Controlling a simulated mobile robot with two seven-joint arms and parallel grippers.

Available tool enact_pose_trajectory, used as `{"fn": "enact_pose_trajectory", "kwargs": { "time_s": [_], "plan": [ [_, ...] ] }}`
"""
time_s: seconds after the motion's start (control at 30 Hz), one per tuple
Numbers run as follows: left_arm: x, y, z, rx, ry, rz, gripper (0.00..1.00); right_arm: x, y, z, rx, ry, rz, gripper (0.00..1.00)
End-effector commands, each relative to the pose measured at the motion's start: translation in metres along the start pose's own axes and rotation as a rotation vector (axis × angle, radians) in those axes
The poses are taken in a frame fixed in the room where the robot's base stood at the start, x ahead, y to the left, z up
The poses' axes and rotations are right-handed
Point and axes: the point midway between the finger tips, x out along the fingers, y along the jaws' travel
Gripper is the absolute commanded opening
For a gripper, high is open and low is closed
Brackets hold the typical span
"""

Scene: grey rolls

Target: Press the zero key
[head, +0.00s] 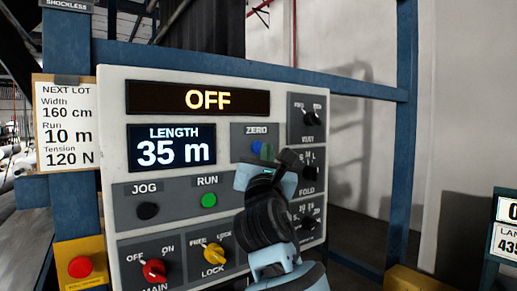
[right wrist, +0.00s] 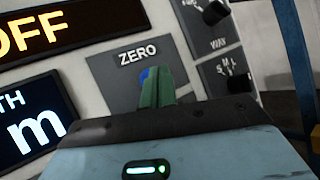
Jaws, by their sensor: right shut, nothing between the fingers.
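The blue zero key (head: 256,147) sits on a dark plate under the ZERO label on the grey control panel (head: 115,84). My right gripper (head: 267,151) is shut, with its green fingers pointing at the panel right at the key and covering part of it. In the right wrist view, the shut green fingers (right wrist: 157,87) hide most of the zero key (right wrist: 146,75); only a blue edge shows at their upper left. I cannot tell whether the fingertips touch the key. My left gripper is not in view.
The panel's OFF display (head: 198,99) and LENGTH display (head: 172,148) reading 35 m are lit. A black JOG button (head: 148,211), green RUN button (head: 208,200), red MAIN knob (head: 154,270) and yellow LOCK knob (head: 213,252) lie nearby. A red button (head: 80,267) sits left.

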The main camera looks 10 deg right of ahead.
Motion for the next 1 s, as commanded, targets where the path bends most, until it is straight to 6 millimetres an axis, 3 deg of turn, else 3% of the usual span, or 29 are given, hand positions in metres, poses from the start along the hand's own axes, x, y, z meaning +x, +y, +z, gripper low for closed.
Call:
{"fn": "enact_pose_trajectory", "kwargs": {
  "time_s": [1.0],
  "plan": [
    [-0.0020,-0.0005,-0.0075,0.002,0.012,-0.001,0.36,0.0078,0.0058,-0.0056,0.000,0.000,0.000,0.00]
  ]
}}
